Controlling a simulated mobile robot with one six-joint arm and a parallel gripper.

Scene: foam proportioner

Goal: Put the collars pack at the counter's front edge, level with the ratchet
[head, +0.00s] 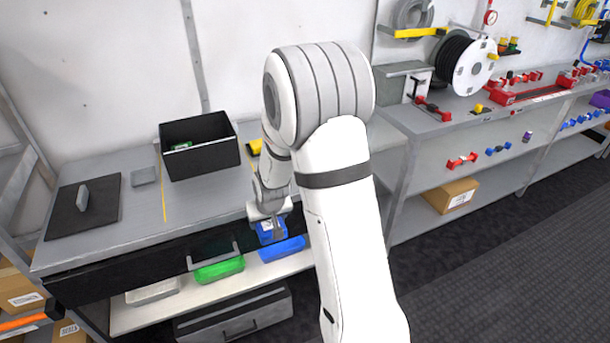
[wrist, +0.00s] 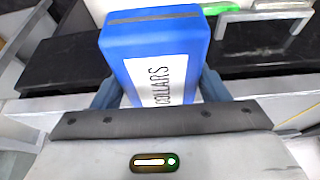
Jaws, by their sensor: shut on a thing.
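The collars pack (wrist: 125,50) is a blue box with a white label reading COLLARS. My gripper (wrist: 160,92) is shut on it, a jaw on each side. In the head view the blue pack (head: 268,236) hangs below my gripper (head: 268,222), by the front edge of the left counter (head: 130,225). I cannot tell whether it touches anything. My arm hides part of the counter behind it. I cannot make out the ratchet in either view.
A black bin (head: 205,164) with something green inside stands on the counter. A drawer handle (head: 214,257) sticks out at the front. Green (head: 219,270) and blue (head: 282,249) trays lie on the shelf below.

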